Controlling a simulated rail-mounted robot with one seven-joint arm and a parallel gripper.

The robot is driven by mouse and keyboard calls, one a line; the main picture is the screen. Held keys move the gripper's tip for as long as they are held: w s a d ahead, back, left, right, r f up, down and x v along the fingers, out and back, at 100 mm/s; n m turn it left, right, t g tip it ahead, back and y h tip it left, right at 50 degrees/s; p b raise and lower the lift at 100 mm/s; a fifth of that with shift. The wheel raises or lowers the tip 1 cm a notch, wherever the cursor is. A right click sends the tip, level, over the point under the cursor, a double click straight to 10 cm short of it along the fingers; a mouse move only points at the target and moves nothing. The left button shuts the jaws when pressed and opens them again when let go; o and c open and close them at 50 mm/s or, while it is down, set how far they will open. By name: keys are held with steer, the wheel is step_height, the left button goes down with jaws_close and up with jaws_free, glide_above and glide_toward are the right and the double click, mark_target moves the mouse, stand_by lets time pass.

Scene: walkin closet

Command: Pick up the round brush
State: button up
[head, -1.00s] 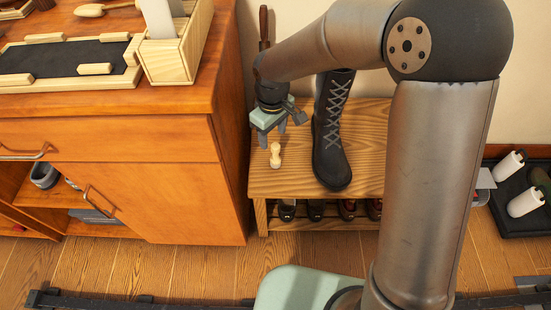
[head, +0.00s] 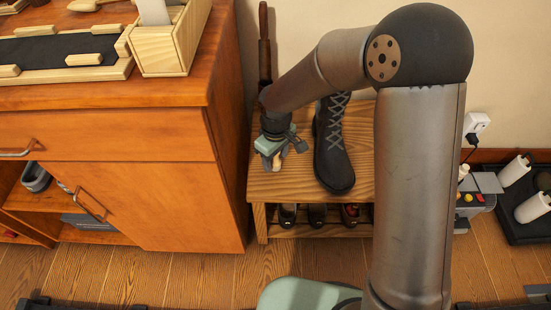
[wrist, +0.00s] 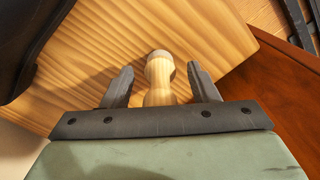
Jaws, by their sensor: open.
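The round brush (wrist: 158,72) is a small pale wooden piece with a rounded knob at one end. It is on the wooden bench (head: 290,185), beside the black lace-up boot (head: 333,155). In the wrist view my gripper (wrist: 160,84) is open, with one dark finger on each side of the brush and gaps showing between them. In the head view my gripper (head: 273,159) is low over the bench's left part and hides most of the brush.
The boot stands close to the right of my gripper. An orange-brown wooden cabinet (head: 165,195) rises just left of the bench. Several shoes (head: 318,213) sit on the shelf below. A long dark wooden handle (head: 264,45) stands behind my gripper.

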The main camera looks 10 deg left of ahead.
steer(key=c, duration=1.1)
steer(key=shift+o, duration=0.2)
steer(key=shift+r, duration=0.15)
step_height(320, 180, up, 10)
steer(key=p, duration=0.3)
steer(key=shift+p, duration=0.35)
